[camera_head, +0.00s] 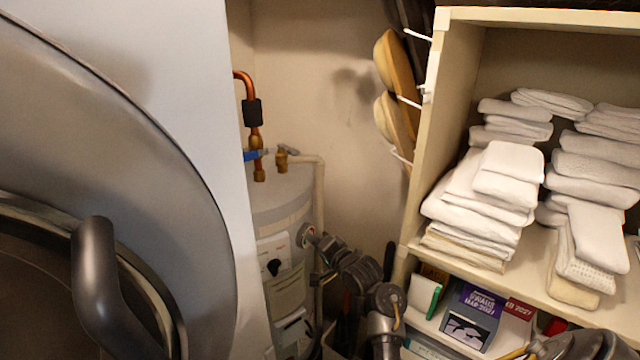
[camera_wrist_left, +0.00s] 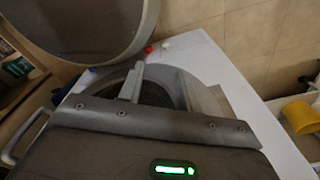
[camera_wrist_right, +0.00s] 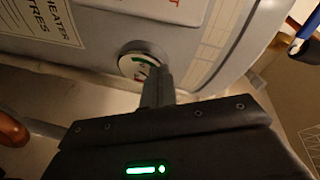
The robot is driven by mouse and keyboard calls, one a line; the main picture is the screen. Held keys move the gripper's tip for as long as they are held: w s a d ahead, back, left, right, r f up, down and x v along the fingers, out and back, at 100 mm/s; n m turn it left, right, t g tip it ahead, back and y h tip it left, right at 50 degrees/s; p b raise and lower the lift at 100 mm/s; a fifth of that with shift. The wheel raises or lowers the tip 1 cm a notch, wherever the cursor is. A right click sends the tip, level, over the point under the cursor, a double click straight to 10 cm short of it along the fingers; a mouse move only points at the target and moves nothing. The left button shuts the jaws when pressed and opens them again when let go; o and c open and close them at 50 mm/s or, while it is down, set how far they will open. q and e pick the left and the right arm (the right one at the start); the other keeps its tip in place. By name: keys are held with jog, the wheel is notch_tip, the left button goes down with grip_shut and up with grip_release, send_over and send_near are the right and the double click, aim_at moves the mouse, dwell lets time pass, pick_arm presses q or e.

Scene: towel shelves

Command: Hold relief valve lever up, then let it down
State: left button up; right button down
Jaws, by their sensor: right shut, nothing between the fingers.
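The relief valve appears to be the brass fitting (camera_head: 282,161) on top of the white water heater (camera_head: 285,195), with a small grey lever (camera_head: 289,150) at its head and a pale pipe running from it. The lever looks roughly level, and no gripper touches it. My right gripper (camera_head: 316,240) is lower, at the heater's side by a round gauge (camera_wrist_right: 140,66). In the right wrist view my right gripper (camera_wrist_right: 157,85) is shut and empty, its fingers overlapping the gauge's edge; I cannot tell whether they touch it. My left gripper (camera_wrist_left: 165,85) is open and empty, before a round opening.
A blue-handled valve (camera_head: 252,155) sits on the copper pipe (camera_head: 244,78) left of the brass fitting. A shelf unit (camera_head: 432,150) with folded towels (camera_head: 480,200) and boxes (camera_head: 470,312) stands right. A large round machine door (camera_head: 150,130) fills the left. Wooden-looking items (camera_head: 393,75) hang on the shelf's side.

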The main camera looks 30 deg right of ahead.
notch_tip(320, 180, up, 15)
jog(key=w+d+m+t+p, duration=0.1)
jog(key=d+m+t, duration=0.2)
jog(key=m+t, duration=0.15)
jog(key=b, duration=0.1)
send_near(288, 149)
jog(key=w, duration=0.2)
jog(key=w+f, duration=0.1)
jog(key=w, duration=0.2)
jog(key=shift+w+d, duration=0.25)
jog(key=shift+w, duration=0.05)
jog(key=shift+r, duration=0.35)
jog(key=shift+w+a+f, duration=0.15)
jog(key=shift+w+f, duration=0.05)
jog(key=shift+w, duration=0.15)
jog(key=shift+r, duration=0.15)
